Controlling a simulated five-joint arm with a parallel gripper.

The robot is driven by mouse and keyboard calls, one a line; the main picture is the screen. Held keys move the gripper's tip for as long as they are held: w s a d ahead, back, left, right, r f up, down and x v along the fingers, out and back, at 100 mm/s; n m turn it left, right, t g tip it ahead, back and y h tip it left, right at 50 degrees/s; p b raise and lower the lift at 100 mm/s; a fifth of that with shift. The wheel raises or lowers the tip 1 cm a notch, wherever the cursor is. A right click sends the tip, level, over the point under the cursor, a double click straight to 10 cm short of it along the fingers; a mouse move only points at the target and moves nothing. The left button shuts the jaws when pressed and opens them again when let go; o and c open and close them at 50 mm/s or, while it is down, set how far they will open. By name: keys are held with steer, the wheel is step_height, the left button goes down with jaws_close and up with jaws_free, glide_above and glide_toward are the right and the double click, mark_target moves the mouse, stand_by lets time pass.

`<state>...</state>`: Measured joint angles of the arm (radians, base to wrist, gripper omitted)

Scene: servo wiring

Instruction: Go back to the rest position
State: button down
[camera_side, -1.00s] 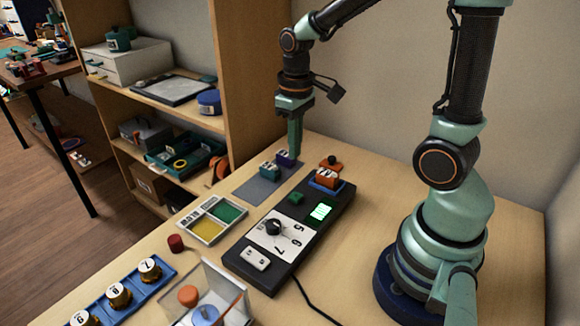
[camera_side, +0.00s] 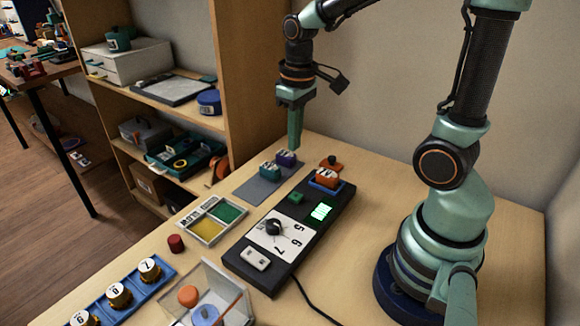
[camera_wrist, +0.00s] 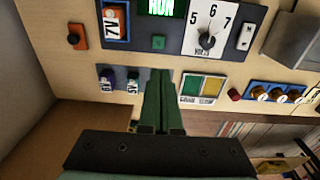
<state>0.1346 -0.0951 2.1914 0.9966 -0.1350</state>
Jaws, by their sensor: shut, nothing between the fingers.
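My gripper (camera_side: 295,147) is shut and empty, its green fingers pointing down just above the grey mat (camera_side: 262,188). In the wrist view the closed fingers (camera_wrist: 160,75) reach up toward the mat area. A purple block (camera_side: 286,158) and a teal block (camera_side: 269,170) stand on the mat, close to the fingertips and labelled 6V and 5V in the wrist view. An orange block labelled 7V (camera_wrist: 114,24) sits in the blue socket of the black control box (camera_side: 262,272). The box's green display (camera_wrist: 160,6) reads RUN, and its dial (camera_wrist: 207,41) shows 5, 6 and 7.
A tray with yellow and green sections (camera_side: 212,219) lies left of the box. A red knob (camera_side: 176,243), a clear bin (camera_side: 238,290) and a blue rack of brass pieces (camera_side: 135,290) stand nearer the front. A wooden shelf (camera_side: 236,80) rises behind.

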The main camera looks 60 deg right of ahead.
steer(key=s+a+r+t, duration=0.3)
steer(key=a+r+t, duration=0.1)
steer(key=r, duration=0.3)
steer(key=shift+s+a+t, duration=0.15)
steer(key=shift+s+t, duration=0.1)
steer(key=shift+t, duration=0.25)
steer(key=shift+r, duration=0.1)
stand_by(4.0)
